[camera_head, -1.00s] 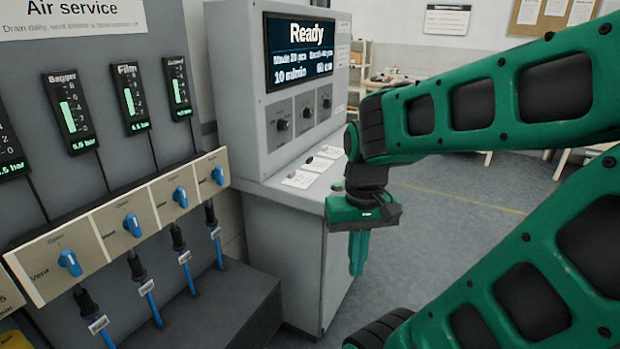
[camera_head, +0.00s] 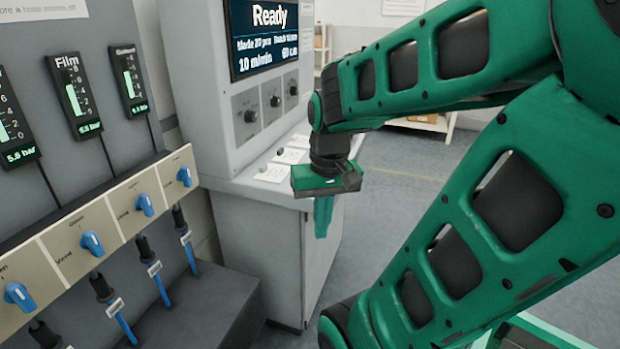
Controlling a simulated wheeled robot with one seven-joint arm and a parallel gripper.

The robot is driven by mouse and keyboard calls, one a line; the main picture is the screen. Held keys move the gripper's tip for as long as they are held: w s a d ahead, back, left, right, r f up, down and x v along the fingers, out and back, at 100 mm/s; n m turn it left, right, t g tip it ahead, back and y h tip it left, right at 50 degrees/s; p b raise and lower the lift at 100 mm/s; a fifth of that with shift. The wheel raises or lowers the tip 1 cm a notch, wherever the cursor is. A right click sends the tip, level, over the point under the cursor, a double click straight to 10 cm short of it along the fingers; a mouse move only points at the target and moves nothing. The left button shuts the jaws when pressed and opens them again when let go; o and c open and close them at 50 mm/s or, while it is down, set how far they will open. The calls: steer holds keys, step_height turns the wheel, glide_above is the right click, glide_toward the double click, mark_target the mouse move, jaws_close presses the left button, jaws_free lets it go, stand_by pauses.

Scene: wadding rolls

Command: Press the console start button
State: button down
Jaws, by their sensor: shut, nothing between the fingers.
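The grey console (camera_head: 190,100) stands in the middle left of the view, with a dark screen (camera_head: 262,38) that reads "Ready". Three black knobs sit on its sloped panel (camera_head: 262,112). Its shelf (camera_head: 235,182) carries small dark buttons with white labels; one button (camera_head: 262,167) shows at the left, others sit farther back. I cannot read which is the start button. My gripper (camera_head: 323,217) points down in front of the shelf's right front edge, fingers together and empty. It looks apart from the buttons and hides part of the shelf's right end.
The air service panel (camera_head: 60,130) with blue valve handles (camera_head: 92,243) and hoses stands at the left, close to the console. A dark plinth (camera_head: 215,305) lies below it. Open floor (camera_head: 400,180) spreads behind my arm. A pale shelf rack (camera_head: 322,45) stands at the back.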

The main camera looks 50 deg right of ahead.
steer(key=w+d+r+m+t, duration=0.1)
steer(key=w+d+r+t, duration=0.2)
steer(key=w+d, duration=0.8)
steer(key=w+d+r+m+t, duration=0.1)
steer(key=w+d+r+t, duration=0.2)
steer(key=w+d, duration=0.7)
steer(key=shift+w+d+r+m+t, duration=0.4)
steer(key=shift+d+t, duration=0.5)
steer(key=shift+t, duration=0.3)
steer(key=shift+f, duration=0.15)
steer(key=shift+s+f, duration=0.1)
steer(key=shift+f, duration=4.25)
steer(key=shift+f, duration=0.1)
steer(key=shift+f, duration=0.3)
